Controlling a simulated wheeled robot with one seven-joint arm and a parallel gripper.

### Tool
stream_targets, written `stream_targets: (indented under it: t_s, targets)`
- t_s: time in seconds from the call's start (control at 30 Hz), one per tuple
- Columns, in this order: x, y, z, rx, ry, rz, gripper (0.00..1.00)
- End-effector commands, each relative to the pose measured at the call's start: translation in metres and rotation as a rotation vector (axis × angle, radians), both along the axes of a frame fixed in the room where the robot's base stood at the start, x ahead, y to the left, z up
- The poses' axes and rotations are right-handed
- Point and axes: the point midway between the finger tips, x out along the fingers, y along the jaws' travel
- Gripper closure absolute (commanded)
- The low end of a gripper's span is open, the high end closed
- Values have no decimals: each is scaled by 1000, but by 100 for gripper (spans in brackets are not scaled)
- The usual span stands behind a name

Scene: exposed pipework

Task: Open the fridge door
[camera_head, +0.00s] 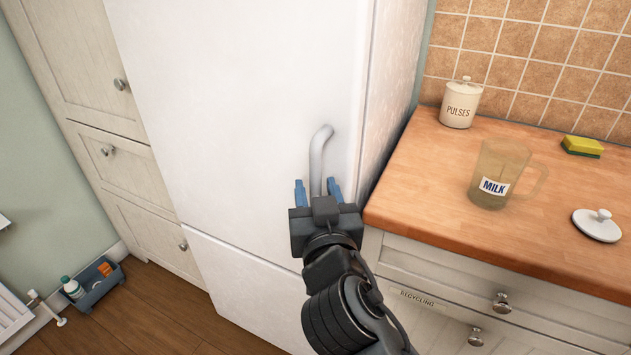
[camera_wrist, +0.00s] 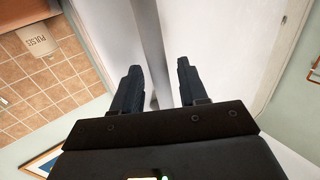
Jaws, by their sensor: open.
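The white fridge door (camera_head: 240,110) is shut, with a lower white door (camera_head: 245,290) below it. A pale curved bar handle (camera_head: 317,155) stands upright near the door's right edge. My gripper (camera_head: 319,187) is open at the handle, with one blue finger on each side of the handle's lower part. In the wrist view my gripper (camera_wrist: 158,82) shows two dark fingers apart, with the pale handle (camera_wrist: 153,50) running between them. I cannot tell whether either finger touches the handle. The handle's lower end is hidden behind my gripper.
A wooden counter (camera_head: 420,190) adjoins the fridge on the right. Cream cabinets (camera_head: 85,60) stand left. A blue-grey caddy (camera_head: 95,284) sits on the floor.

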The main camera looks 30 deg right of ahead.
Motion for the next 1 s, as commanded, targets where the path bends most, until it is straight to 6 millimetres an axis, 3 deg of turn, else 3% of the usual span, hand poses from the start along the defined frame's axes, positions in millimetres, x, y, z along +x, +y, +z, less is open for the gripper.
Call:
stream_targets:
  t_s: [0.2,0.47,0.9,1.0]
  targets:
    - [15,-6,0,0,1,0,57]
    - [15,-6,0,0,1,1,57]
    - [15,-6,-1,0,1,1,99]
    - [15,-6,-1,0,1,1,100]
